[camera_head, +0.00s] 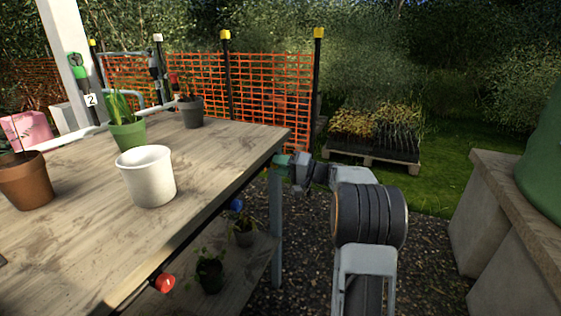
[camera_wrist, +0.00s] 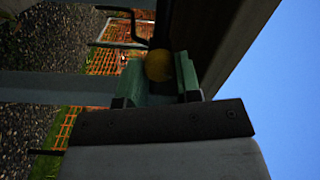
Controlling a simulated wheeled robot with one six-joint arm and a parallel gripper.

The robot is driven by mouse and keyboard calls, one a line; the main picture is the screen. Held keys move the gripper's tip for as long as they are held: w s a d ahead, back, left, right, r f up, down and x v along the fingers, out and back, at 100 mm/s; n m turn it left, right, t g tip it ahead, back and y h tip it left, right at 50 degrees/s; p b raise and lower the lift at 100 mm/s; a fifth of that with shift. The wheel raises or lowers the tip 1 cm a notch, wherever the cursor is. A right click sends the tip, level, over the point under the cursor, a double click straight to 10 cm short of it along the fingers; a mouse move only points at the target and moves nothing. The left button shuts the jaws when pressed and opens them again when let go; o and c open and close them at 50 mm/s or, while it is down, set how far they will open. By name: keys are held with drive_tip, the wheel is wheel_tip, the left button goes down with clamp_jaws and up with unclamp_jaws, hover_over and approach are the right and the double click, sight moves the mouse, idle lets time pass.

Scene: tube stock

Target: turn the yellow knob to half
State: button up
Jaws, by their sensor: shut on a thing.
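The yellow knob (camera_wrist: 159,64) is a round knob at the underside edge of the table, seen in the wrist view. My gripper (camera_wrist: 160,72) has its two green fingers on either side of it and is shut on it. In the head view my gripper (camera_head: 282,161) is at the far right corner of the wooden table (camera_head: 225,150), and the knob is hidden there. I cannot make out a mark showing the knob's turn.
A blue knob (camera_head: 237,204) and a red knob (camera_head: 165,283) sit along the same table edge. A white pot (camera_head: 147,178), a green pot (camera_head: 128,135) and a terracotta pot (camera_head: 25,182) stand on the table. Plants stand on the shelf below. Gravel lies right of the table.

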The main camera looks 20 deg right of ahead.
drive_tip(key=shift+m+t+p, duration=0.5)
drive_tip(key=shift+m+p, duration=4.45)
drive_tip(key=shift+m, duration=1.65)
drive_tip(key=shift+f+h, duration=0.15)
drive_tip(key=shift+h, duration=0.15)
drive_tip(key=o, duration=0.9)
drive_tip(key=shift+s, duration=0.1)
drive_tip(key=p+v, duration=0.1)
drive_tip(key=v, duration=1.2)
drive_tip(key=shift+s+d+f+p, duration=0.1)
drive_tip(key=shift+s+d+p, duration=0.15)
drive_tip(key=shift+p, duration=0.15)
